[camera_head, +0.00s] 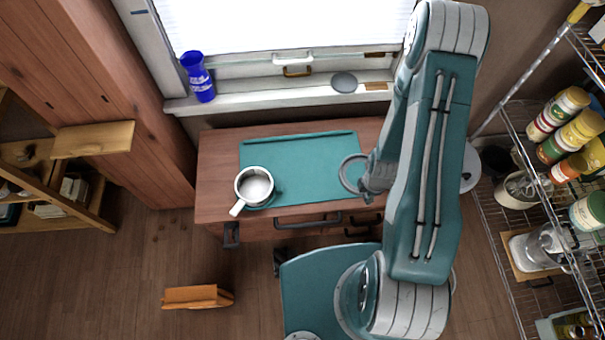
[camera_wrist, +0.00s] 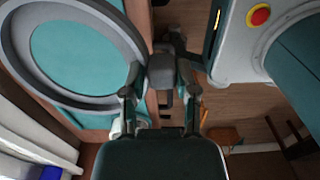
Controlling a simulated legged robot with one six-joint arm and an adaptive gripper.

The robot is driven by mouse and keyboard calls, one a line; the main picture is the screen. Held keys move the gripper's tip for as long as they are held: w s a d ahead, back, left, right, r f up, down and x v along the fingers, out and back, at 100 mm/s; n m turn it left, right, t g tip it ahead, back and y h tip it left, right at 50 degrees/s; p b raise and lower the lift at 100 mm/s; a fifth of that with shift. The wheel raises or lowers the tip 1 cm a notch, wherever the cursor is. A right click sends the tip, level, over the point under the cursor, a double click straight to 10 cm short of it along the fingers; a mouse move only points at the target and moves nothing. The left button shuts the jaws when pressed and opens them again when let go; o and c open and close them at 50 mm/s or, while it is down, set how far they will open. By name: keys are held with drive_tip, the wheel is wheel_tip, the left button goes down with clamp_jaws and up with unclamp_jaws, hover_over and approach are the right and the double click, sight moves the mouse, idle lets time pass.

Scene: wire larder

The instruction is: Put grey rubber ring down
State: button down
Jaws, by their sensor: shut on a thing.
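The grey rubber ring (camera_head: 342,175) is held by my gripper (camera_head: 371,183) above the right end of the teal mat on the wooden table. In the wrist view the ring (camera_wrist: 22,55) is large at the upper left, with teal showing through its opening. My gripper (camera_wrist: 160,82) is shut on the ring's edge, its two fingers on either side of it. I cannot tell exactly how far the ring is above the mat. My arm hides the table's right end.
A white pan (camera_head: 240,207) stands on the teal mat (camera_head: 310,160) at its left front. The mat's middle is clear. A wire rack (camera_head: 513,250) with jars stands right.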

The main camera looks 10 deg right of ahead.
drive_tip(key=w, duration=0.1)
drive_tip(key=w+f, duration=0.1)
drive_tip(key=w, duration=0.1)
drive_tip(key=shift+w+a+f, duration=0.15)
drive_tip(key=shift+a+f, duration=0.05)
drive_tip(key=shift+f, duration=0.15)
drive_tip(key=w+a, duration=0.1)
drive_tip(key=w+a+f, duration=0.1)
drive_tip(key=w, duration=0.1)
drive_tip(key=w+a+f, duration=0.1)
drive_tip(key=a, duration=0.1)
drive_tip(key=shift+w+f, duration=0.2)
drive_tip(key=shift+w, duration=0.05)
hover_over(334, 184)
drive_tip(key=f, duration=0.4)
drive_tip(key=shift+s+d+f, duration=0.2)
drive_tip(key=shift+s+f, duration=0.1)
drive_tip(key=shift+f, duration=0.1)
drive_tip(key=shift+w+d+f, duration=0.15)
drive_tip(key=shift+w+f, duration=0.05)
drive_tip(key=shift+f, duration=0.1)
wheel_tip(334, 184, down, 2)
drive_tip(key=shift+d+f, duration=0.1)
drive_tip(key=shift+f, duration=0.1)
drive_tip(key=shift+w+f, duration=0.1)
drive_tip(key=shift+f, duration=0.2)
drive_tip(key=shift+a+f, duration=0.1)
drive_tip(key=shift+a, duration=0.45)
